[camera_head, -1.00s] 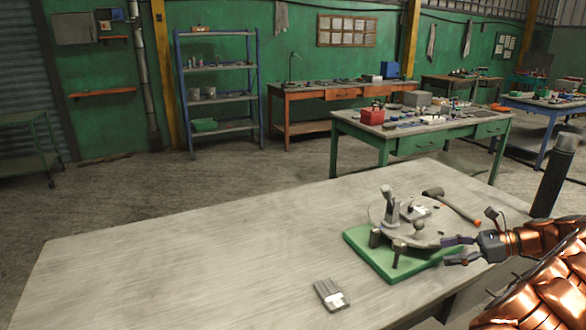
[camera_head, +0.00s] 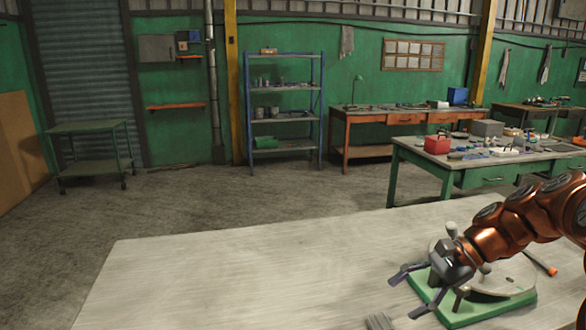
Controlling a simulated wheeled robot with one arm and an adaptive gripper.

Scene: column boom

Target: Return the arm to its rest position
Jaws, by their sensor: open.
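My copper-coloured arm (camera_head: 535,212) comes in from the right edge and reaches over the near workbench. My gripper (camera_head: 405,290) is at its end, with its two dark fingers spread apart and nothing between them. It shows in front of the left part of a green base (camera_head: 460,312) that carries a round grey plate (camera_head: 515,275). The arm and gripper hide part of the plate and the fittings on it. A grey flat brush-like item (camera_head: 379,322) lies left of the base, cut off by the bottom edge.
The near workbench top (camera_head: 220,280) is bare on its left side. A hammer's orange handle (camera_head: 541,264) lies behind the plate. A green table (camera_head: 480,175) with a red box (camera_head: 437,144) stands beyond, with open floor (camera_head: 260,205) to its left.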

